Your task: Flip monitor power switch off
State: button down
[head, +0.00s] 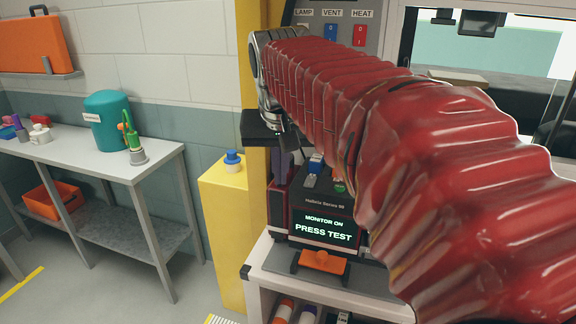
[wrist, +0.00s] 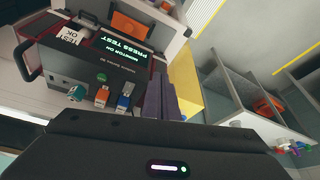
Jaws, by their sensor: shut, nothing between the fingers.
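The monitor (head: 312,206) sits on a white cart, and its screen (head: 323,230) reads "MONITOR ON" and "PRESS TEST". In the wrist view the monitor (wrist: 68,68) shows upside down. Its top carries a blue switch (wrist: 124,94), an orange switch (wrist: 102,94), a green button (wrist: 101,78) and a teal knob (wrist: 75,93). I cannot read which one is the power switch. My gripper (wrist: 159,98) is shut and empty, its dark fingers beside the blue switch and apart from it. In the head view my red-sleeved arm hides part of the monitor; the gripper (head: 284,168) hangs at its left.
A yellow post (head: 222,230) with a blue-topped knob (head: 232,160) stands left of the cart. A wall panel (head: 332,28) with lamp, vent and heat switches is behind my arm. A bench (head: 90,150) with a teal bin (head: 108,120) stands left. Floor between bench and post is free.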

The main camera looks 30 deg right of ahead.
jog(key=s+a+f+n+t+y, duration=0.1)
jog(key=s+a+f+n, duration=0.5)
jog(key=s+a+f, duration=0.7)
notch_tip(320, 180, down, 2)
jog(key=shift+s+f+t+y, duration=0.2)
jog(key=shift+s+t+y, duration=0.25)
jog(key=shift+s, duration=0.2)
